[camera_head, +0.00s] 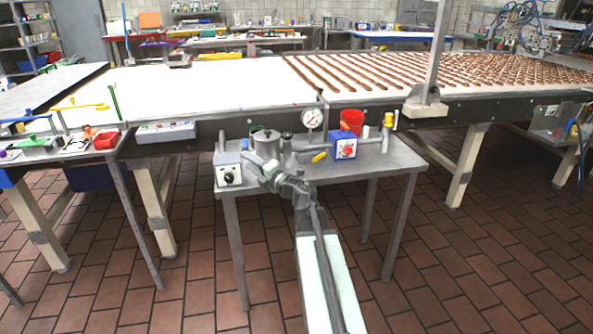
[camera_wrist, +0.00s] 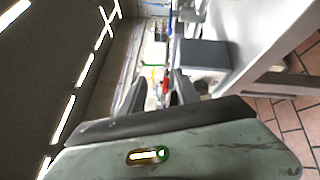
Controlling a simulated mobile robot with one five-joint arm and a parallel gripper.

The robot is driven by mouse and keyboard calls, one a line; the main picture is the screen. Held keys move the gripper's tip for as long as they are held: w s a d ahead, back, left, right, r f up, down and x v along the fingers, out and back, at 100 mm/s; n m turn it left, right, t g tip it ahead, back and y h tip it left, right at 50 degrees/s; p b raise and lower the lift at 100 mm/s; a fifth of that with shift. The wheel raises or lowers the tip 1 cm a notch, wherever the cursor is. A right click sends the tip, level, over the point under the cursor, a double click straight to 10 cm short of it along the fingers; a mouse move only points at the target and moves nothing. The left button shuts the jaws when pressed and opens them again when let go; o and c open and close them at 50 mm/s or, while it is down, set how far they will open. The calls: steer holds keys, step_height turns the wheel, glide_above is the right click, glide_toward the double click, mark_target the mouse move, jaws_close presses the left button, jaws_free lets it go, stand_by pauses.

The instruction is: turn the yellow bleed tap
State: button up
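A small yellow handle (camera_head: 320,157) sits on the small grey table, left of a blue box. A grey upright pipe with a yellow top (camera_head: 388,123) stands at that table's right end; I cannot tell which of the two is the bleed tap. My gripper (camera_head: 268,170) is at the table's front edge, left of both and apart from them. In the wrist view, the fingers of my gripper (camera_wrist: 157,88) are spread with nothing held between them. The wrist view is turned sideways, and neither yellow part can be made out surely there.
The grey table (camera_head: 405,158) carries a pressure gauge (camera_head: 312,118), a blue box with a red face (camera_head: 343,146), a red cup (camera_head: 351,121) and a white dial box (camera_head: 229,170). A conveyor (camera_head: 220,88) runs behind. Tiled floor is open at front right.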

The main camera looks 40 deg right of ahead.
steer(key=w+a+r+m+t+h, duration=0.1)
steer(key=w+a+m+h, duration=0.3)
steer(key=a+m, duration=0.4)
steer(key=s+a+f+m+g+h, duration=0.2)
steer(key=a+f+m+g, duration=0.1)
steer(key=f+m, duration=0.2)
steer(key=s+a+f+m+g+h, duration=0.2)
steer(key=f+m+g+h, duration=0.15)
steer(key=f, duration=0.25)
steer(key=s+a+f+m+g+y, duration=0.1)
steer(key=s+a+f+m+g, duration=0.1)
steer(key=s, duration=0.5)
steer(key=s+a+f+m+g+y, duration=0.2)
steer(key=s+a+f+g, duration=0.3)
steer(key=s+f, duration=0.3)
steer(key=s+a+f+m+g+y, duration=0.2)
steer(key=s+a+f+m+g, duration=0.1)
steer(key=s+f+g, duration=0.2)
steer(key=s+g, duration=0.1)
steer(key=s, duration=0.1)
steer(key=shift+s+a+f, duration=0.25)
steer(key=shift+s+a, duration=0.15)
